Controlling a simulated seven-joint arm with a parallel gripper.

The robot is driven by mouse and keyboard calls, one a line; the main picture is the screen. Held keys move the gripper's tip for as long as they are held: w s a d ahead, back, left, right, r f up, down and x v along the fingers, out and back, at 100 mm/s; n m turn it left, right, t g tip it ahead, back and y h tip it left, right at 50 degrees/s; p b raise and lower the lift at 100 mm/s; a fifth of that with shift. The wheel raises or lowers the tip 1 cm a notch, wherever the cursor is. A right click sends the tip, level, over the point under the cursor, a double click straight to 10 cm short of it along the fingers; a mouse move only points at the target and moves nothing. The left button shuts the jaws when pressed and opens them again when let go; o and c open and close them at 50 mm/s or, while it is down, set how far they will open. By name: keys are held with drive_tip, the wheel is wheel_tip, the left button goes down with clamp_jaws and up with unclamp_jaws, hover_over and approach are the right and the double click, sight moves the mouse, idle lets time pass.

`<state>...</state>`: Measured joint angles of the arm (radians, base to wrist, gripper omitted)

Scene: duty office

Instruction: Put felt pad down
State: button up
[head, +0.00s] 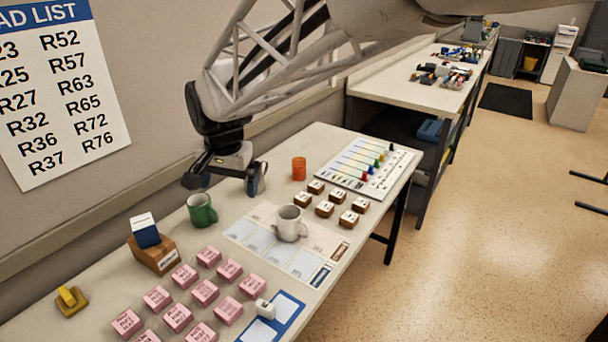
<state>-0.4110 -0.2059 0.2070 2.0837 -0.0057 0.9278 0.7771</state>
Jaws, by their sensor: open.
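My gripper (225,181) is open, its two dark fingers spread apart above the back part of the table (352,141). I see nothing between the fingers. I cannot make out a felt pad for certain anywhere in the head view. A green mug (203,211) stands just below and in front of the gripper. A pale mug (290,224) stands on a printed mat (303,262) to the right. A yellow item (70,297) lies at the far left of the table.
A wooden holder (153,255) with blue and white cards stands left of the green mug. Several pink blocks (178,317) fill the front. An orange cup (299,168), several brown-sided blocks (325,208) and a board with coloured pegs (366,168) are at right.

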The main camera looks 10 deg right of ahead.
drive_tip(key=s+d+f+n+t, duration=0.1)
drive_tip(key=s+d+n, duration=0.3)
drive_tip(key=s+d, duration=1.8)
drive_tip(key=shift+s+d+f+h, duration=0.2)
drive_tip(key=shift+s+d+h, duration=0.2)
drive_tip(key=shift+d, duration=0.15)
